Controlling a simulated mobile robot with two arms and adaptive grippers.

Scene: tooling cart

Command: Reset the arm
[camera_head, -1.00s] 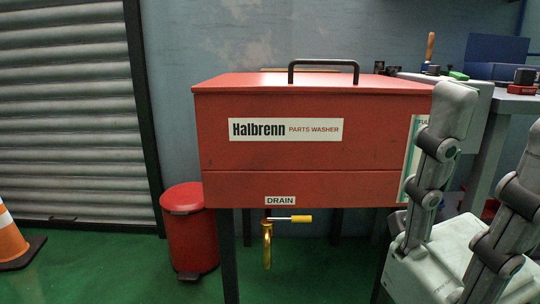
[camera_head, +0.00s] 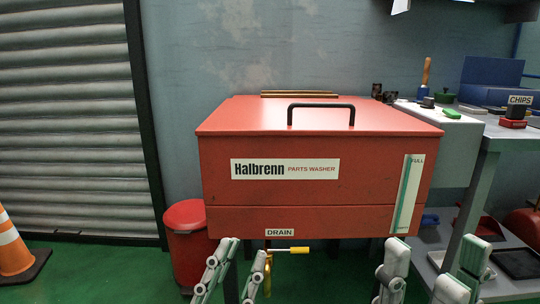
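The task names no object, only my arms. My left gripper (camera_head: 245,250) is low in the head view, in front of the parts washer's lower edge. Its two grey fingers stand apart with nothing seen between them. My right gripper (camera_head: 436,252) is at the bottom right, in front of the washer's right corner. Its fingers point up, are spread wide and hold nothing that I can see. The palms and most of both arms are below the frame.
A red parts washer (camera_head: 306,190) with a black lid handle (camera_head: 321,106) fills the middle, its lid closed. A yellow drain valve handle (camera_head: 299,250) is beneath it. A red bin (camera_head: 187,240) and an orange cone (camera_head: 10,245) stand left. A cluttered bench (camera_head: 500,140) is right.

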